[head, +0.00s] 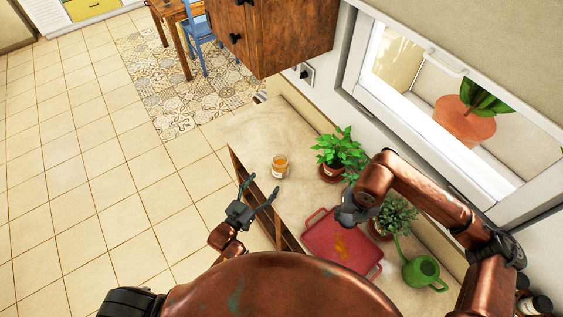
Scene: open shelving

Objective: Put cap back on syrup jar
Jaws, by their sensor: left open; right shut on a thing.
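The syrup jar (280,167), small and clear with amber contents and a pale label, stands upright on the counter near its left edge. My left gripper (262,187) is open and empty. Its spread fingers point up toward the jar from below in the picture, with a gap between them and the jar. My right gripper (348,210) is shut, right of the jar, between two potted plants and over the red tray's upper corner. What it holds is hidden by the gripper. No cap shows clearly anywhere.
A leafy potted plant (341,152) stands right of the jar, and a second plant (398,214) is beyond my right gripper. A red tray (318,226) and a green watering can (421,271) are on the counter (253,128). A wooden cabinet (285,35) overhangs the far end.

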